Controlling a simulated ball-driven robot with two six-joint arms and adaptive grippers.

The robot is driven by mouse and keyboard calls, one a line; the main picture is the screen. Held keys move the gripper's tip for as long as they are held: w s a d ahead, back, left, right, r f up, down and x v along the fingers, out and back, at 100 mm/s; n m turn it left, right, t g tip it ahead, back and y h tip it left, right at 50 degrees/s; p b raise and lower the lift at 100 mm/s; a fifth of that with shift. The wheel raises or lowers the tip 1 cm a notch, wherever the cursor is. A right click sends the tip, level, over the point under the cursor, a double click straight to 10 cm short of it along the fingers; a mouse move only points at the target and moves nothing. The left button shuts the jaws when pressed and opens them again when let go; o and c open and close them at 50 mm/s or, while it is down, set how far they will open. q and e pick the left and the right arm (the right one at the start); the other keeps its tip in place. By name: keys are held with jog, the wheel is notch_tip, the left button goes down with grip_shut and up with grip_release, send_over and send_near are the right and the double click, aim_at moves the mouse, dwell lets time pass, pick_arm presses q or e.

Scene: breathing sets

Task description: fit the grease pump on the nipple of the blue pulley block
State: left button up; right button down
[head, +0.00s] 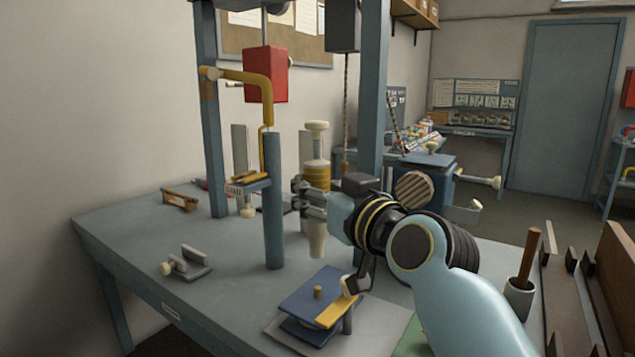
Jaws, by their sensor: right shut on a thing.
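The grease pump (316,178) is a cream cylinder with yellow bands, a knob on top and a tapered lower end. It is upright. My right gripper (308,197) is shut on its middle, with the wrist to the right. The blue pulley block (304,290) lies flat near the front of the bench, two blue plates with a yellow strap. Its small brass nipple (318,292) stands up from the top plate. The pump's lower end shows straight above the nipple in the picture, apart from it; the depth between them is unclear. My left gripper is not in view.
A blue-grey post (274,215) stands close left of the pump, with a yellow hook above. A red block (266,75) hangs behind. A small clamp (187,264) lies at left. A cup with a brown handle (518,298) is at right. The bench's left front is mostly clear.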

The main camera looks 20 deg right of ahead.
aim_at(321, 242)
dwell(0.4)
jog(key=shift+f+b, duration=3)
jog(key=shift+f, duration=0.85)
jog(key=c, duration=0.8)
grip_release()
jog(key=shift+o, duration=0.2)
jog(key=shift+f, duration=0.1)
jog(key=v, duration=1.2)
